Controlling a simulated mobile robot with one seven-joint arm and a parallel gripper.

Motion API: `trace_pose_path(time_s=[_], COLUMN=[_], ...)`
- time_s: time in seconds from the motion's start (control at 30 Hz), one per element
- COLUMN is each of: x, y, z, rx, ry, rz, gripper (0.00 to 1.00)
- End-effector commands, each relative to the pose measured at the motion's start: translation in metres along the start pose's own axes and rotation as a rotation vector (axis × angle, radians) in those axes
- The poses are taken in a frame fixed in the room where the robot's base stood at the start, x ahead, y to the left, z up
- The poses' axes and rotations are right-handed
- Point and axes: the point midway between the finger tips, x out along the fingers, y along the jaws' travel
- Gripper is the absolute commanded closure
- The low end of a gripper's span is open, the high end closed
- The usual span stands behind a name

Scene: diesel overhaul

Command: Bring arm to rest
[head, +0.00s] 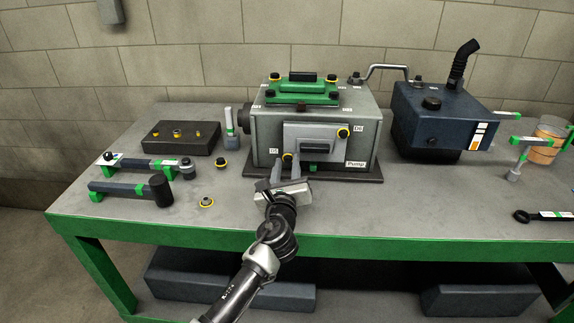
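My arm reaches up from the bottom of the head view over the front edge of the workbench (330,212). My gripper (286,163) is just in front of the grey pump box (262,142). Its two fingers point toward the box and stand apart, with no object seen held between them. A black and yellow knob at the lower left of the box's front panel (310,136) shows behind the fingertips. I cannot tell whether the fingers touch it.
A mallet (158,188), loose knobs (206,202) and a dark block (180,138) lie left. A navy tank (432,115) stands right, beside an orange-filled container (546,142). Dark boxes (480,302) sit below.

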Motion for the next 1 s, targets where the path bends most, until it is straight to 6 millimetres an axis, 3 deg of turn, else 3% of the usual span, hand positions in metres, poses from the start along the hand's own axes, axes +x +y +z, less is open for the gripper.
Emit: trace_pose_path(time_s=[0.13, 0.23, 0.7, 1.0], x=[0.0000, 0.0000, 0.0002, 0.0002], y=[0.0002, 0.0003, -0.0008, -0.0010], z=[0.0001, -0.0008, -0.0017, -0.0006], rx=[0.012, 0.151, 1.397, 2.017], ry=[0.000, 0.001, 0.000, -0.002], rz=[0.000, -0.001, -0.003, -0.001], gripper=[0.70, 0.70, 0.70, 0.70])
